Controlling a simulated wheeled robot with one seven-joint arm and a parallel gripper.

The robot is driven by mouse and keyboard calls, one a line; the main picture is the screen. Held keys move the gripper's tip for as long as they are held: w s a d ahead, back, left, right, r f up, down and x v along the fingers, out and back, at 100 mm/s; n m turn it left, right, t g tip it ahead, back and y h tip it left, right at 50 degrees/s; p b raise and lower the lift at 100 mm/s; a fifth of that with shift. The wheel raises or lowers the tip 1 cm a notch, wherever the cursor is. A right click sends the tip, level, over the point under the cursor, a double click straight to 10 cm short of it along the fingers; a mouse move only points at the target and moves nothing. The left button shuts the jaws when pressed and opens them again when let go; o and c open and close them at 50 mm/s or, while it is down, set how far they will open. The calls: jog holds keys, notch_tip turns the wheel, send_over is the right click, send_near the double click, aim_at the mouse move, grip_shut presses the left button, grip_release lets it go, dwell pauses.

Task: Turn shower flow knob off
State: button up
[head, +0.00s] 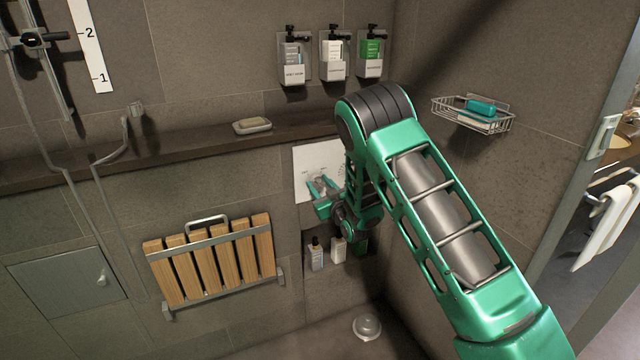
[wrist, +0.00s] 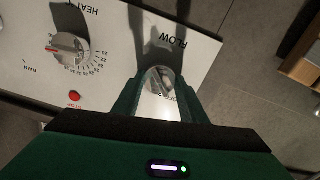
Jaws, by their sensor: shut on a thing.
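The white shower control panel (head: 308,156) is on the back wall, left of my arm. In the wrist view the panel (wrist: 118,60) shows a FLOW label, a silver heat dial (wrist: 68,50) and a red STOP button (wrist: 74,96). The silver flow knob (wrist: 160,80) sits below the FLOW label, between my two green fingers. My gripper (head: 319,186) is at the panel, shut on the flow knob. The fingers hide part of the knob, so its exact setting cannot be read.
A folded wooden seat (head: 210,258) is on the wall left of the panel. Small bottles (head: 316,254) stand in a niche below. A ledge with a soap dish (head: 252,126) runs above. A wire basket (head: 474,113) hangs on the right wall.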

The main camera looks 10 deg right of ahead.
jog(key=shift+d, duration=0.1)
jog(key=o, duration=1.1)
jog(key=shift+c, duration=0.2)
jog(key=shift+s, duration=0.1)
jog(key=v, duration=1.1)
jog(key=shift+r, duration=0.2)
jog(key=shift+d, duration=0.2)
